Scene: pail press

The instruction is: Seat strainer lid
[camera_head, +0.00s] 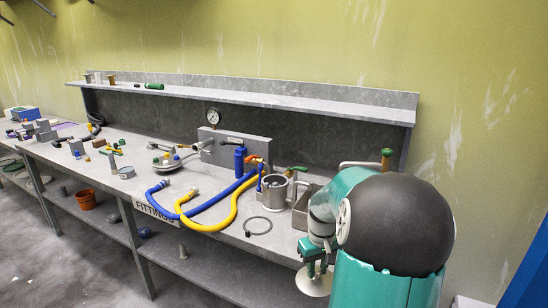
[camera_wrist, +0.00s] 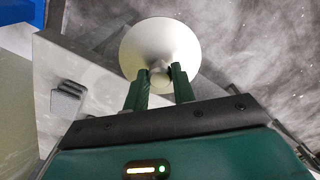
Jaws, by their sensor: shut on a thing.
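The strainer lid, a pale round disc with a small knob, hangs below my gripper (camera_head: 314,268) near the bench's front right end. The lid (camera_head: 314,284) is roughly level in the head view. In the wrist view my gripper (camera_wrist: 160,80) has its two green fingers shut on the knob of the lid (camera_wrist: 158,42). A grey cylindrical pot (camera_head: 274,194), which looks like the strainer body, stands upright on the bench to the upper left of my gripper. A green-handled part is beside its rim. The inside of the pot is not clear.
A dark ring (camera_head: 257,226) lies in front of the pot. Blue hose (camera_head: 213,210) and yellow hose (camera_head: 222,225) curl to its left. A grey open bin (camera_head: 301,210) stands right of the pot. A gauge (camera_head: 212,116) and long shelf (camera_head: 250,98) are behind.

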